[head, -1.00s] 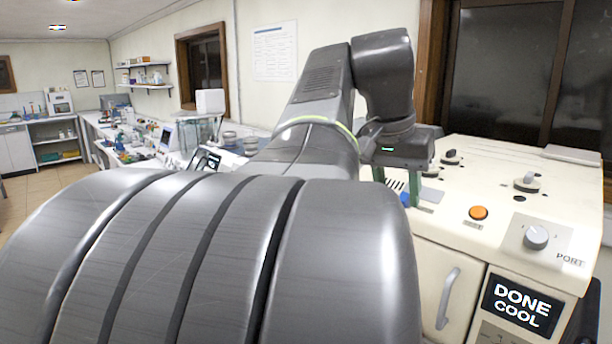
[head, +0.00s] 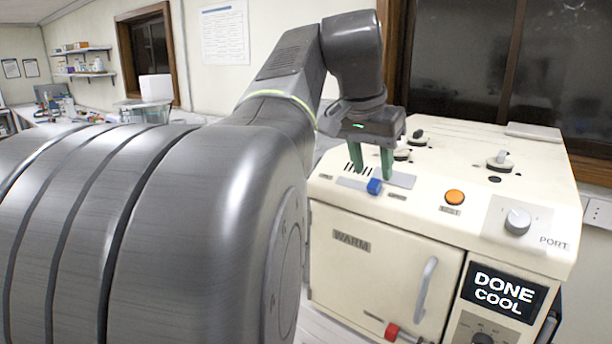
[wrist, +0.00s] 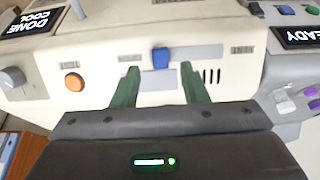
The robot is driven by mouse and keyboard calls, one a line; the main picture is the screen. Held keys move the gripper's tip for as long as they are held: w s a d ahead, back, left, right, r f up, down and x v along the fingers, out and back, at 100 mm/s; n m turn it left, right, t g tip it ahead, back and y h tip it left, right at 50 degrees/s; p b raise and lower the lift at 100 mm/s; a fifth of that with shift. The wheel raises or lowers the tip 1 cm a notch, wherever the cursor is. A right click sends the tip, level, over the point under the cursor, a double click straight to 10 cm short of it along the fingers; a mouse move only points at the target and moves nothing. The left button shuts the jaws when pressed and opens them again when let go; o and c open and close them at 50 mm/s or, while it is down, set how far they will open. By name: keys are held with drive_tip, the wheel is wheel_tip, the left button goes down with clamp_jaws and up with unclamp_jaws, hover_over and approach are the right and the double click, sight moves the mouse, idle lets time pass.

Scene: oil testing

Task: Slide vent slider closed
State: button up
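The vent slider is a blue knob (head: 374,186) on a grey track plate (head: 402,179) on top of the cream machine, near its front edge. Black vent slots (head: 352,168) lie beside it. In the wrist view the gripper (wrist: 159,68) has one finger to each side of the knob, with visible gaps; contact is not evident.
The machine carries an orange button (head: 455,197), a grey dial (head: 517,221) and a "DONE COOL" display (head: 505,295). Black-and-grey knobs (head: 499,161) stand behind. The "WARM" door (head: 375,260) has a grey handle (head: 426,289) and a red lever (head: 392,331) below.

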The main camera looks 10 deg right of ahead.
sight(373, 182)
drive_tip(key=shift+x, duration=1.7)
clamp_jaws()
